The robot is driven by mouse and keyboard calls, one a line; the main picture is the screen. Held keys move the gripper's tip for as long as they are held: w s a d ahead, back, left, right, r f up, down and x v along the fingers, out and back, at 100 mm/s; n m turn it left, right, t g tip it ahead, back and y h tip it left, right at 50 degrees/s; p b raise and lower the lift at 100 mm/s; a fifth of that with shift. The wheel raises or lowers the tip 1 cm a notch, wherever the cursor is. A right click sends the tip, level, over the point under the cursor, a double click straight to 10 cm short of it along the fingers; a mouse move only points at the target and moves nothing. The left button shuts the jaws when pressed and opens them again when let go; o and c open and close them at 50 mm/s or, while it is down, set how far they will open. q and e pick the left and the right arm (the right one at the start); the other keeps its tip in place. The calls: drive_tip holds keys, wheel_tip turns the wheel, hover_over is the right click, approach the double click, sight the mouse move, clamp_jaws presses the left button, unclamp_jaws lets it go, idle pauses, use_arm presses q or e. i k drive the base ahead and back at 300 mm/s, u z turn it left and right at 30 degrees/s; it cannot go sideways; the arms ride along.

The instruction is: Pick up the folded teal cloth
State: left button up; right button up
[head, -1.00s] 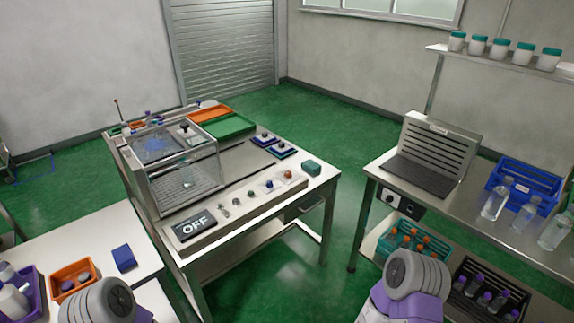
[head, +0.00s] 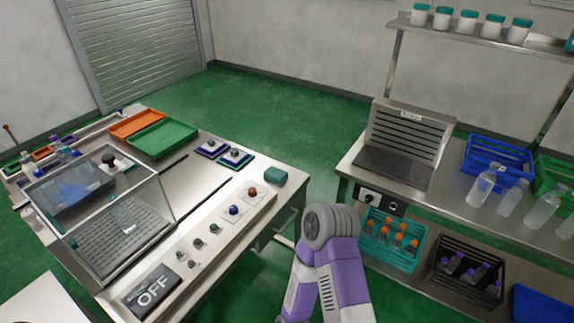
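The folded teal cloth (head: 276,178) is a small, dark teal block-like bundle. It lies at the right corner of the steel table, beside the control panel. Nothing touches it from above. A purple and grey link of my arm rises at the bottom centre, in front of the table's right side. Neither of my grippers shows in the head view, so their distance from the cloth cannot be seen.
A control panel (head: 212,236) with several knobs and an OFF display (head: 152,291) runs along the table's front. A clear box (head: 108,215) stands on the left. Green tray (head: 162,138) and orange tray (head: 136,124) lie behind. A second steel bench (head: 440,205) holds bottles and crates.

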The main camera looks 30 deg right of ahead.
sight(273, 173)
drive_tip(key=z, duration=0.4)
drive_tip(key=i, duration=0.5)
drive_tip(key=z, duration=0.55)
drive_tip(key=k, duration=0.25)
drive_tip(key=z, duration=0.9)
drive_tip(key=i, duration=1.1)
drive_tip(key=u, duration=0.45)
